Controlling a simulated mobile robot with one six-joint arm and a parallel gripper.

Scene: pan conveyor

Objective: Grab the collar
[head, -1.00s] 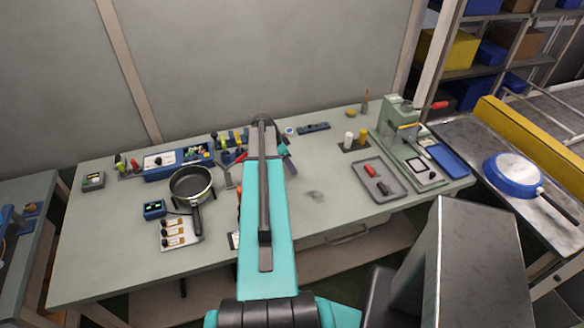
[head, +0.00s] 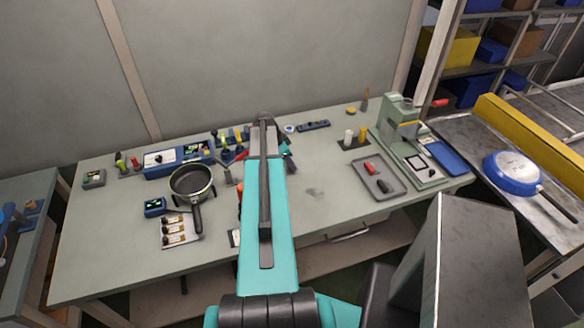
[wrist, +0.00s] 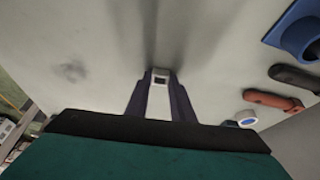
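In the wrist view, a small pale, square-looking collar (wrist: 160,76) with a dark opening sits between the tips of my gripper (wrist: 160,84). The two dark fingers stand close along both sides of it and appear to touch it, with pale bench top showing between them nearer the palm. In the head view, my teal arm reaches over the middle of the bench and hides the fingertips and the collar.
The workbench (head: 320,215) has free room right of my arm. A dark pan (head: 190,182) stands left. A grey tray (head: 395,190) and green press (head: 392,125) stand right. A blue pan (head: 512,168) lies farther right. The wrist view shows a red-handled tool (wrist: 272,100) nearby.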

